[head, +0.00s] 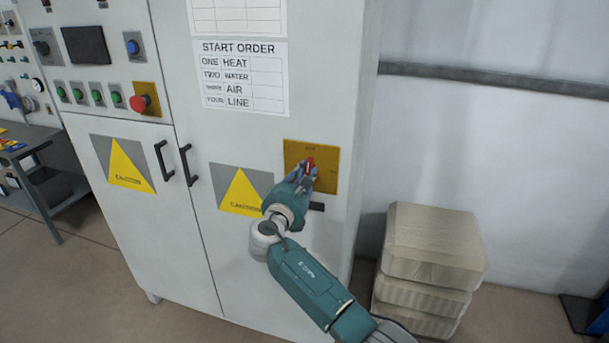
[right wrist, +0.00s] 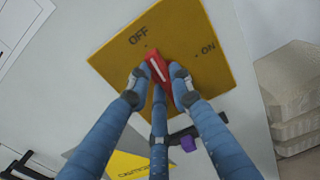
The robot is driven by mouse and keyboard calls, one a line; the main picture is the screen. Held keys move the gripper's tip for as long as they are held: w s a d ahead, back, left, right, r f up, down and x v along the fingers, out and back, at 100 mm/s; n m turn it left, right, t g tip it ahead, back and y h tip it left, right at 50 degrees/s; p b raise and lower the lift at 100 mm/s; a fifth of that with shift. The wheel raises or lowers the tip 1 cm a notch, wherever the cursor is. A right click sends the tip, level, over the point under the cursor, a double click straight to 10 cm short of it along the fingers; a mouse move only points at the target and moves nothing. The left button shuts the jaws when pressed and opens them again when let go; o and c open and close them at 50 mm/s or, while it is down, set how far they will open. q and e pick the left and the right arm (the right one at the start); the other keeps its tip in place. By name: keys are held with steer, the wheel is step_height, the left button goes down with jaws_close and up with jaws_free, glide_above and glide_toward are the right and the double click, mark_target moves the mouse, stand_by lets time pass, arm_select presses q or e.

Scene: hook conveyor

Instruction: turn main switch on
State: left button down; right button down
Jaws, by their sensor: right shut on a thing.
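The main switch is a red handle (head: 309,163) on a yellow plate (head: 326,158) on the right door of the grey cabinet. The right wrist view shows the red handle (right wrist: 158,68) with a white line along it. Its upper end points toward the OFF mark (right wrist: 138,37), and the ON mark (right wrist: 208,47) is to its right. My right gripper (head: 305,176) is shut on the handle, with blue fingers on both sides of it in the right wrist view (right wrist: 159,77). The fingers hide the handle's lower part. My left gripper is not in view.
Black door handles (head: 185,165) stick out mid-cabinet. Stacked boxes (head: 432,250) stand right of the cabinet. A workbench (head: 40,150) is at the far left.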

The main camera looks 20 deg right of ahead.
steer(key=m+b, duration=0.3)
steer(key=m, duration=0.1)
steer(key=m+b, duration=0.2)
steer(key=m, duration=0.1)
steer(key=shift+s+d+f+b, duration=0.15)
steer(key=shift+d+f+b, duration=0.1)
steer(key=shift+b, duration=0.1)
steer(key=shift+s+d+m+b, duration=0.1)
steer(key=shift+d+m+b, duration=0.05)
steer(key=shift+m+b, duration=2.3)
steer(key=shift+s+d+m+b, duration=0.1)
steer(key=shift+m+b, duration=2.1)
steer(key=shift+m, duration=0.35)
steer(key=c, duration=1.5)
jaws_free()
steer(key=shift+c, duration=0.2)
steer(key=v, duration=0.7)
steer(key=shift+s+a, duration=0.15)
steer(key=shift+s, duration=0.05)
